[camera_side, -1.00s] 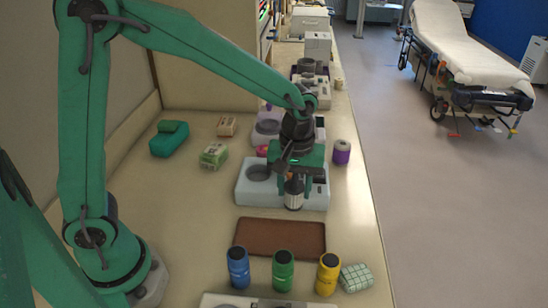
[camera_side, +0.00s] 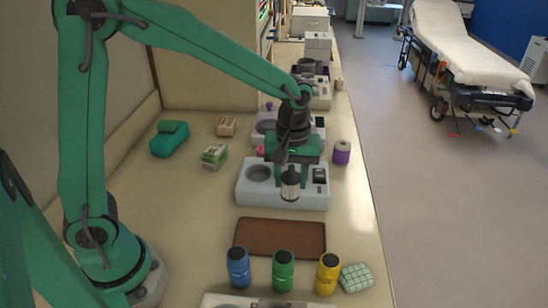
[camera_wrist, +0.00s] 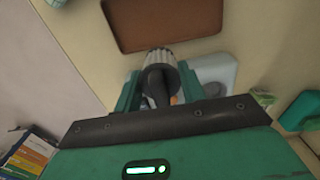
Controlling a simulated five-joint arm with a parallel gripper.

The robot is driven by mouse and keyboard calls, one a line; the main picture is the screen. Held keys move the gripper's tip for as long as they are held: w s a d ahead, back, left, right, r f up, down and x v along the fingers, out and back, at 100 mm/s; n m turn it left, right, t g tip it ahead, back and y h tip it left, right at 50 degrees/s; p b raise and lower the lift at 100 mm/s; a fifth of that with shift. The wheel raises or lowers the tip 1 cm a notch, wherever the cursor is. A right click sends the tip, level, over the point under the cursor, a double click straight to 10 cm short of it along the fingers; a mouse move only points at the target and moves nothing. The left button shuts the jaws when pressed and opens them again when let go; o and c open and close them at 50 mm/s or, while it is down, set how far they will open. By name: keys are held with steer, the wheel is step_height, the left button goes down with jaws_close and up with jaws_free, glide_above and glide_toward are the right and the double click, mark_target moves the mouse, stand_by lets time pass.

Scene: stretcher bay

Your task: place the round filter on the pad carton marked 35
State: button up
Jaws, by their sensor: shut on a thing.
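My gripper (camera_side: 290,178) is shut on a round, ribbed grey cylinder with a dark end, which looks like the round filter (camera_side: 290,190). It hangs in front of a pale device with a round well. In the wrist view the filter (camera_wrist: 161,60) sits between the two green fingers of my gripper (camera_wrist: 155,85). A green-and-white carton (camera_side: 214,156) and a smaller beige carton (camera_side: 227,126) stand on the counter to the left. A checked green-and-white block (camera_side: 356,278) lies at the front right. I cannot read the number 35 on any of them.
The pale device (camera_side: 250,192) is behind the filter. A brown tray (camera_side: 280,238) lies in front of it. Blue (camera_side: 238,267), green (camera_side: 283,270) and yellow (camera_side: 328,273) jars stand nearer. A teal case (camera_side: 169,140) and purple jar (camera_side: 341,152) flank the area. The left counter has free room.

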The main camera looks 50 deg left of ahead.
steer(key=a+r+n, duration=0.2)
steer(key=a+n, duration=0.2)
steer(key=a, duration=0.7)
steer(key=a+r+n, duration=0.3)
steer(key=a+n, duration=0.2)
steer(key=a, duration=0.7)
steer(key=shift+a, duration=0.15)
glide_toward(213, 150)
steer(key=shift+f, duration=2)
steer(key=shift+f, duration=0.1)
steer(key=o, duration=1)
steer(key=shift+c, duration=0.2)
